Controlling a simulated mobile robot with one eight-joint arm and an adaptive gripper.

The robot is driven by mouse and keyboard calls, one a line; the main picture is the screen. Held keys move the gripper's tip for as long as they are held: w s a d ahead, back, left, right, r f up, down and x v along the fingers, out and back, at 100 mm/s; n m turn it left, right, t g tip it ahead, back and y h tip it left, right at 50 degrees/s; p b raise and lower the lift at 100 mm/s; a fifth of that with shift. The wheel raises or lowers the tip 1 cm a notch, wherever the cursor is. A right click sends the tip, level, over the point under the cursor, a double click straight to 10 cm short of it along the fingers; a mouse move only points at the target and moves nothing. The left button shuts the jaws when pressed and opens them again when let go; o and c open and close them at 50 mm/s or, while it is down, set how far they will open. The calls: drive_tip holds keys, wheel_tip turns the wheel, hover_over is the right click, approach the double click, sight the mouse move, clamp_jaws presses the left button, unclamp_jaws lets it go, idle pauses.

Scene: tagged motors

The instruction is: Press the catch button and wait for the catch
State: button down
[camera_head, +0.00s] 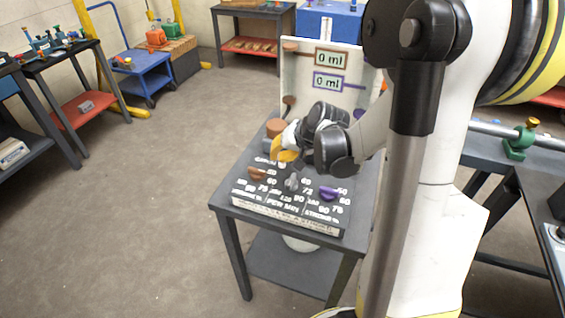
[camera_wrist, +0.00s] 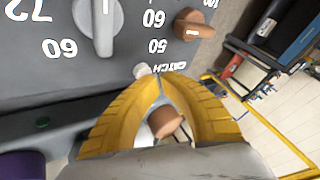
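The dark control panel (camera_head: 285,207) lies on a small dark table. The "CATCH" label (camera_wrist: 165,67) shows on it, with a small pale button (camera_wrist: 142,71) beside the label in the wrist view. My gripper (camera_wrist: 161,80) has yellow fingers whose tips meet just beside the button and label; I cannot tell whether they touch the button. In the head view my gripper (camera_head: 285,156) is low over the panel's far left part and hides the button. A brown cylinder (camera_wrist: 166,122) shows through the gap between the finger bases, beyond them.
Brown (camera_head: 257,173), grey (camera_head: 291,184) and purple (camera_head: 328,193) knobs stand on the panel. A white board (camera_head: 301,75) behind carries two displays, both reading "0 ml" (camera_head: 331,58). A brown-topped cylinder (camera_head: 276,126) stands at the table's far left. Open floor lies left of the table.

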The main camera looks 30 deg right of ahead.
sight(279, 163)
drive_tip(key=shift+f, duration=0.25)
drive_tip(key=shift+r+p, duration=0.4)
drive_tip(key=shift+r, duration=0.4)
wheel_tip(279, 163, up, 6)
drive_tip(key=p, duration=0.4)
drive_tip(key=shift+p, duration=0.4)
idle(0.4)
